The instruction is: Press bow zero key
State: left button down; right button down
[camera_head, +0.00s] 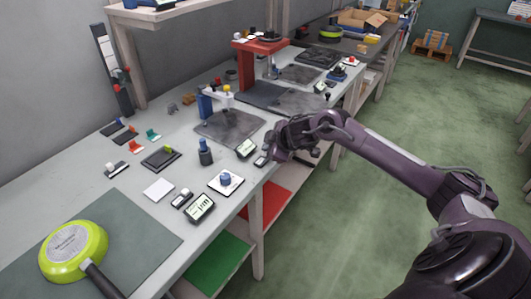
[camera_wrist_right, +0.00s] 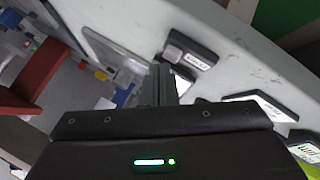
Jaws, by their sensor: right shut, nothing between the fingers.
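A small dark box with a grey key and a pale label (camera_wrist_right: 184,48) lies beside my fingertips in the right wrist view. In the head view a small dark key box (camera_head: 261,161) lies near the table's front edge, next to a small display (camera_head: 246,148). I cannot read its label. My right gripper (camera_head: 274,152) is over that edge, close to the box; in the wrist view its shut, empty fingers (camera_wrist_right: 160,84) point beside the box and partly cover a pale display. Contact with the key is not visible. My left gripper is out of view.
A second key box (camera_head: 181,199) and display (camera_head: 200,207) stand nearer, by a white plate with a blue knob (camera_head: 225,182). A dark bottle-like object (camera_head: 205,153), a blue stand (camera_head: 207,105) and a red press (camera_head: 246,70) stand behind. A lime pan (camera_head: 73,250) lies front left.

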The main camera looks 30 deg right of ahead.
jog(key=shift+f, duration=0.55)
dwell(0.7)
jog(key=shift+r+p, duration=0.85)
jog(key=shift+r, duration=0.1)
notch_tip(320, 180, up, 5)
jog(key=p, duration=0.5)
jog(key=shift+a, duration=0.1)
dwell(0.5)
